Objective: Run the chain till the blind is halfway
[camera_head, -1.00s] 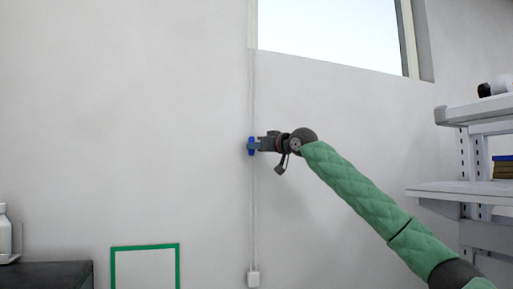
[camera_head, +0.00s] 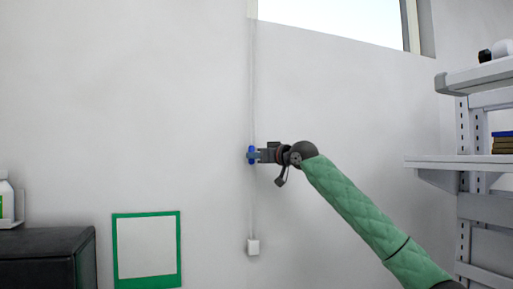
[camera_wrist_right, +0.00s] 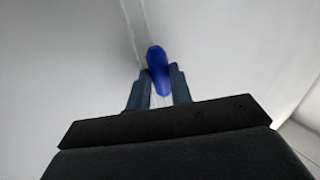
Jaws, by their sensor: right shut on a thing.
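A thin pale chain (camera_head: 252,100) hangs down the wall from the window's left edge to a small white fitting (camera_head: 253,246). A blue piece (camera_head: 251,154) is on the chain. My right gripper (camera_head: 257,155) is shut on the blue piece. In the right wrist view the blue piece (camera_wrist_right: 158,72) is between the two fingers of the right gripper (camera_wrist_right: 159,84). The window (camera_head: 335,20) shows at the top, cut off by the frame; its visible part is bright and uncovered. The blind itself does not show. My left gripper is not in view.
A white shelf unit (camera_head: 462,163) stands at the right, with small dark boxes on it. A dark cabinet (camera_head: 45,258) with a white bottle (camera_head: 6,198) is at the lower left. A green-framed panel (camera_head: 147,217) is low on the wall. The wall around the chain is clear.

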